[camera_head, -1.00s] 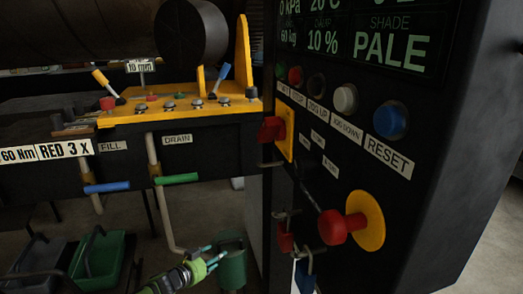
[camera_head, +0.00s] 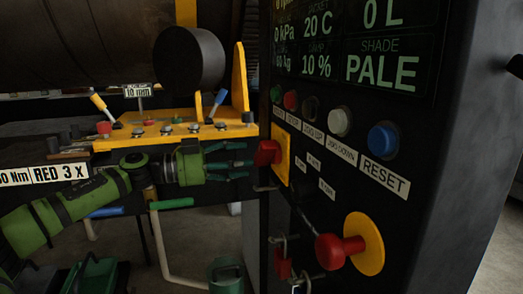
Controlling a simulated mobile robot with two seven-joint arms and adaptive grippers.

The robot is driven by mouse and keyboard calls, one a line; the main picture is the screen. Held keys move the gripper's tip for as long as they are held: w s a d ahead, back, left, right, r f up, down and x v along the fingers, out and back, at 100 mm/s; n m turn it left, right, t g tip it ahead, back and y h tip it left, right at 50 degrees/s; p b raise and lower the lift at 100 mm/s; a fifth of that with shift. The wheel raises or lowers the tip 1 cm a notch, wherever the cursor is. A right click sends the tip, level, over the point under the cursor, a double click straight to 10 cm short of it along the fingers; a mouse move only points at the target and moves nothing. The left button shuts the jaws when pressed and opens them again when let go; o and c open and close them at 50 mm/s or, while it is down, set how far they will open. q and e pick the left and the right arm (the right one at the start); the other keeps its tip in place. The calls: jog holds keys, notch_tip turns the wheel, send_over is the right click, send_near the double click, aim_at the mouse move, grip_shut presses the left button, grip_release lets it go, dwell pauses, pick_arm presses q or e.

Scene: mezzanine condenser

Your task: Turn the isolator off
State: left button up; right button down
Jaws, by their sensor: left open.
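The isolator is a red handle (camera_head: 267,153) on a yellow plate (camera_head: 283,160), on the left side of the black panel's front. My left gripper (camera_head: 246,159) is open and empty, with its teal fingers pointing right at the red handle. Its fingertips are just left of the handle; I cannot tell whether they touch it. My right gripper is not in view.
The black panel (camera_head: 425,190) carries a row of push buttons, including a blue one (camera_head: 383,140), and a large red knob on a yellow disc (camera_head: 364,244). Padlocks (camera_head: 283,263) hang below the isolator. A yellow-topped bench (camera_head: 165,133) with small levers stands behind my left arm.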

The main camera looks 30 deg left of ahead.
aim_at(256, 157)
pick_arm(q)
jog(key=p+x, duration=0.3)
jog(key=x, duration=0.1)
jog(key=shift+r, duration=0.35)
jog(key=shift+w+d+f+p, duration=0.25)
jog(key=shift+w+d+p, duration=0.2)
jog(key=shift+w+p, duration=0.1)
jog(key=c, duration=1.1)
